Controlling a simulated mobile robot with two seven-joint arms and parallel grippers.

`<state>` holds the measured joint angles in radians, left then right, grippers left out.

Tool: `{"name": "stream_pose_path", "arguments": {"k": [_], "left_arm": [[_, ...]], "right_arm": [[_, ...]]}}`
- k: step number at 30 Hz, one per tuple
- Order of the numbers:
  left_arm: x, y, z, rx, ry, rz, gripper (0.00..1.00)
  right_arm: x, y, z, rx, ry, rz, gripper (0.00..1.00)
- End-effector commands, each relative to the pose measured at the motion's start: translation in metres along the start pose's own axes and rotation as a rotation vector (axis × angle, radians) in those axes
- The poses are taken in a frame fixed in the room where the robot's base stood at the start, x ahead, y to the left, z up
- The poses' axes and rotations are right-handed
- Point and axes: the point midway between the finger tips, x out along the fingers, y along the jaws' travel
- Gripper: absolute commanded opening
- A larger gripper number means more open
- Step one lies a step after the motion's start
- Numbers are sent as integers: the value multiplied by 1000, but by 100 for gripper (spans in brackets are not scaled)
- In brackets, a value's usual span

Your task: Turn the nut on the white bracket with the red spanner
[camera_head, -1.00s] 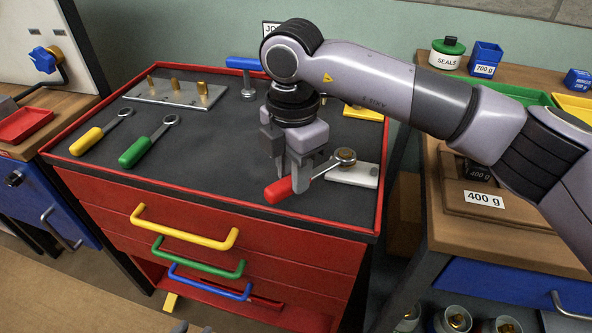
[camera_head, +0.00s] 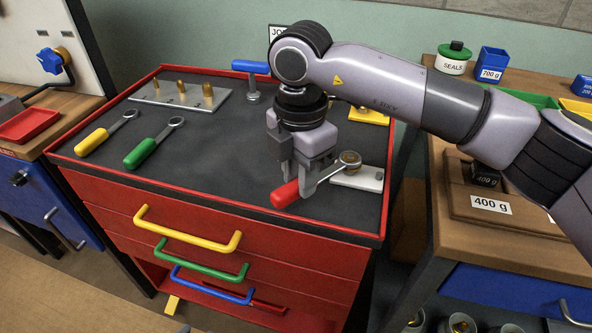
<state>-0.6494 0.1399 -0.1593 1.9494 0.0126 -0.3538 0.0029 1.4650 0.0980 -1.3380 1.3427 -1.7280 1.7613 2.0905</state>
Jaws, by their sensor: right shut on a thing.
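The red spanner (camera_head: 286,194) lies along the right front of the dark cabinet top, its red handle toward the front left. Its ring end is at the brass nut (camera_head: 350,157) on the white bracket (camera_head: 368,179); the ring looks to be around the nut, though I cannot tell how deeply it sits. My right gripper (camera_head: 299,184) points down and is shut on the red spanner, near where the handle meets the metal shank. My left gripper is not in view.
A yellow spanner (camera_head: 97,138) and a green spanner (camera_head: 146,150) lie to the left. A metal plate with brass pegs (camera_head: 170,98) lies behind them. A blue-handled tool (camera_head: 250,68) stands near the back. The cabinet's front middle is bare.

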Motion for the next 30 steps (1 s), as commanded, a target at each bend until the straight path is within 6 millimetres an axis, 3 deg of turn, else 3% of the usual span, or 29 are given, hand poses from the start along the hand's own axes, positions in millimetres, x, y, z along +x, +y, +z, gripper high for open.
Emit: {"name": "stream_pose_path", "arguments": {"k": [14,30], "left_arm": [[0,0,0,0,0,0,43],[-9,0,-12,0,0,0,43]], "right_arm": [[-2,-2,0,-18,1,-1,0],[-28,-2,-1,-17,1,0,0]]}}
